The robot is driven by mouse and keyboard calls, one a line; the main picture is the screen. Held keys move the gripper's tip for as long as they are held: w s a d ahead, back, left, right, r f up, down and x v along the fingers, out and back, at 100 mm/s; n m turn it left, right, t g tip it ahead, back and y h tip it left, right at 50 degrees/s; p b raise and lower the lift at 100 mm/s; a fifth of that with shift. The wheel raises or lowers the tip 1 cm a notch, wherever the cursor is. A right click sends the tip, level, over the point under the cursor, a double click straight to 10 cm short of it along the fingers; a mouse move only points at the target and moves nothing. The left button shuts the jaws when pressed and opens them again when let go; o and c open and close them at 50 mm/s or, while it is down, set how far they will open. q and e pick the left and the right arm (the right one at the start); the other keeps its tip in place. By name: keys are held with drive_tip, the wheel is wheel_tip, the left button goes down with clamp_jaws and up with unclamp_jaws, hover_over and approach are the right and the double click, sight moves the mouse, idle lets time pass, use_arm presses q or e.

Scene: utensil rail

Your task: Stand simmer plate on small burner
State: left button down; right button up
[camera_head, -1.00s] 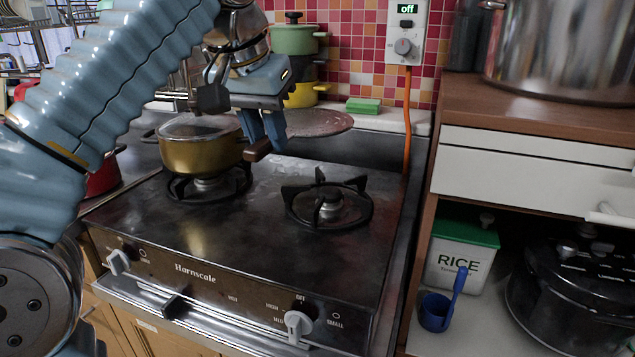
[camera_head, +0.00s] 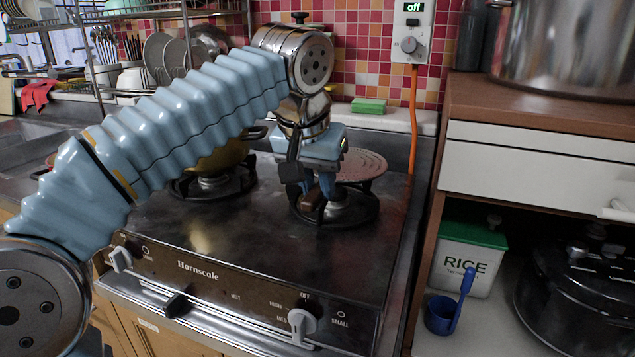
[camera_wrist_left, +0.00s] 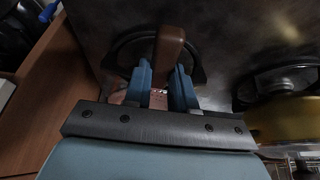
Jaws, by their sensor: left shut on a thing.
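The simmer plate (camera_head: 362,166) is a flat, speckled reddish-grey disc with a brown wooden handle (camera_head: 311,209). My left gripper (camera_head: 320,188) points down over the right-hand burner and is shut on that handle. The left wrist view also shows the handle (camera_wrist_left: 169,48) between the blue fingers (camera_wrist_left: 161,84). The small burner (camera_head: 345,212) is a black grate around a round cap, at the right of the hob. The disc appears beyond the burner's middle, partly hidden by my gripper. I cannot tell whether it touches the grate. My right gripper is out of view.
A yellow pot (camera_head: 222,158) stands on the left burner, partly hidden by my left arm. An orange cable (camera_head: 412,120) hangs behind the hob's right side. A wooden cabinet (camera_head: 540,115) borders the right. The hob's front surface (camera_head: 270,240) is clear.

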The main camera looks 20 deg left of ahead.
use_arm(q)
drive_tip(key=shift+f+b, duration=0.4)
drive_tip(key=shift+f, duration=0.2)
drive_tip(key=c, duration=0.9)
unclamp_jaws()
drive_tip(key=shift+r+p, duration=0.3)
drive_tip(key=shift+p+v, duration=1)
drive_tip(key=shift+v, duration=5.3)
drive_tip(key=shift+w, duration=0.15)
